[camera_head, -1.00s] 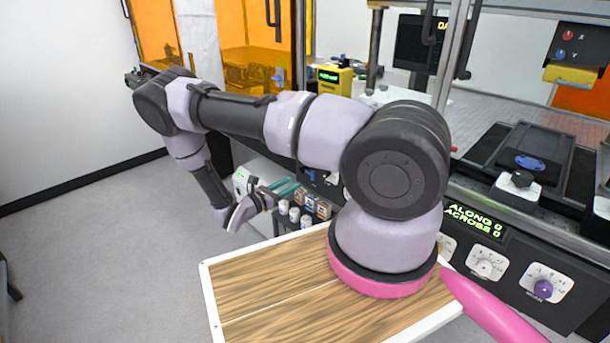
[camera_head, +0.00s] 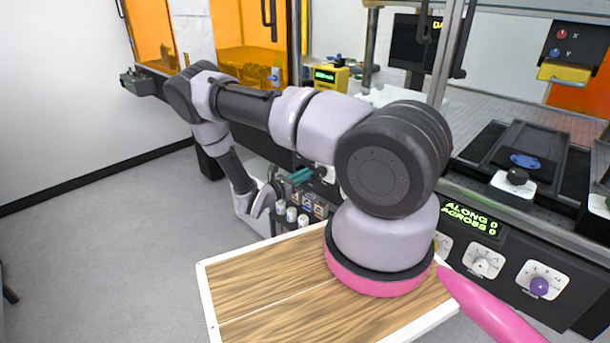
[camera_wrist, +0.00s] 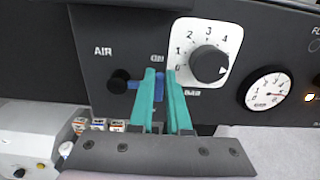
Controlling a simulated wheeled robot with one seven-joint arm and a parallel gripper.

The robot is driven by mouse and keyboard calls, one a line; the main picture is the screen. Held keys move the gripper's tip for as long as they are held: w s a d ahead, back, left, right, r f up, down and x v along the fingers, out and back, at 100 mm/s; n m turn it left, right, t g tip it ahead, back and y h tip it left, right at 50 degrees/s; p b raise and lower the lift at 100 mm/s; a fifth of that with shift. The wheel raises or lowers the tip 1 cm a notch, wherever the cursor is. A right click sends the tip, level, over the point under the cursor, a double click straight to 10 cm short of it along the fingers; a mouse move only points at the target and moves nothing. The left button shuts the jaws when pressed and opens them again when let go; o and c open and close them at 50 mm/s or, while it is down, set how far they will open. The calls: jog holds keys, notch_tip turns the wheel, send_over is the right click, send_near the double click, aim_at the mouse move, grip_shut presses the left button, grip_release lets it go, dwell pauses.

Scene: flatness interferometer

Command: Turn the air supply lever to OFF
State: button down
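The air supply lever (camera_wrist: 133,84) is in the wrist view, on a dark panel right of the word AIR. It has a round black hub and a blue handle that points right, roughly level. My gripper (camera_wrist: 161,72) has two teal fingers in front of the panel, with a narrow gap between them. A small label above the handle is partly legible as ON. In the head view my gripper (camera_head: 302,176) is at the bench front, and the lever is hidden.
A white dial (camera_wrist: 208,62) with a black knob sits close right of my fingers, and a round gauge (camera_wrist: 267,92) is farther right. Small bottles (camera_head: 291,215) and boxes stand below. A yellow display box (camera_head: 330,78) stands on the bench.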

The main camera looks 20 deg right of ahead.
jog(key=shift+f, duration=0.15)
jog(key=f+m, duration=0.2)
jog(key=m, duration=0.3)
jog(key=w+f+m, duration=0.1)
jog(key=f+m, duration=0.1)
jog(key=m, duration=0.3)
jog(key=w+a+f+m, duration=0.1)
jog(key=f+m, duration=0.1)
jog(key=m, duration=0.3)
jog(key=shift+w+f, duration=0.15)
jog(key=shift+f, duration=0.15)
jog(key=shift+w+a+f+m, duration=0.15)
jog(key=shift+w+m, duration=0.15)
jog(key=shift+m, duration=0.45)
jog(key=shift+w+a+f+m, duration=0.1)
jog(key=shift+w+m, duration=0.15)
jog(key=shift+m, duration=0.5)
jog(key=shift+w, duration=0.1)
jog(key=c, duration=0.9)
grip_release()
jog(key=shift+o, duration=0.2)
